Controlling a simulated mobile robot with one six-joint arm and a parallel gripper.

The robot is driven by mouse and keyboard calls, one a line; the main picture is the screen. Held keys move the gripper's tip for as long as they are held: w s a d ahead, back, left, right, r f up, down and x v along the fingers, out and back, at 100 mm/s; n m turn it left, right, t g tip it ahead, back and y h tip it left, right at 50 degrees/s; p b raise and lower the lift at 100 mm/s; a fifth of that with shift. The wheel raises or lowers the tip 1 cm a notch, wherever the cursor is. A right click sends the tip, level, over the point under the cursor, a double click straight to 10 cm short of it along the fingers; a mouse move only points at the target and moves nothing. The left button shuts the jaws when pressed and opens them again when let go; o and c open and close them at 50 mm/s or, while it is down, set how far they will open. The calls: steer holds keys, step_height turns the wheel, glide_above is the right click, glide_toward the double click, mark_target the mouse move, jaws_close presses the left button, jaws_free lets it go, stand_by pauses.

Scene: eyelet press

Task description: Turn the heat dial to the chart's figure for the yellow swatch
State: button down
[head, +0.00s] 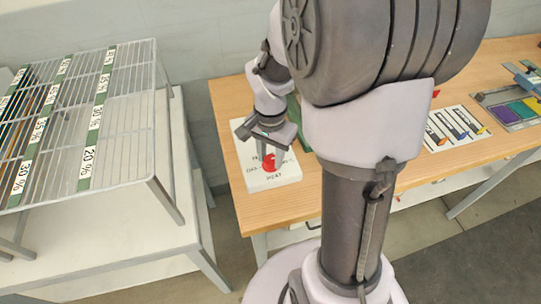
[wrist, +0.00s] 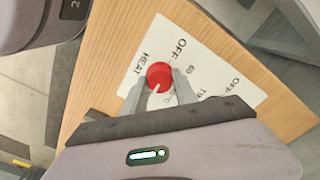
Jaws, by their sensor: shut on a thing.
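The heat dial is a red round knob (head: 269,164) on a white plate (head: 257,184) marked HEAT, at the left end of the wooden table. In the wrist view the red knob (wrist: 159,76) has a pale pointer line aimed toward the lower left, at my gripper's side. My gripper (wrist: 157,85) is shut on the knob, one finger on each side of it. In the head view my gripper (head: 270,158) comes down on the knob from above. The plate (wrist: 205,60) carries OFF and other marks, partly hidden by the fingers. Colour swatches (head: 518,109) lie on a grey board at the far right; a yellow one (head: 535,104) is there.
A wire rack (head: 120,130) with percentage labels stands at the left. A white card with coloured tools or sliders (head: 455,128) lies on the wooden table (head: 225,103). My arm hides the table's middle.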

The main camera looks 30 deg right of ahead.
mark_target(271, 159)
stand_by(0.4)
steer(key=c, duration=1)
jaws_free()
step_height(271, 159, up, 17)
steer(key=p, duration=0.7)
steer(key=shift+r, duration=0.2)
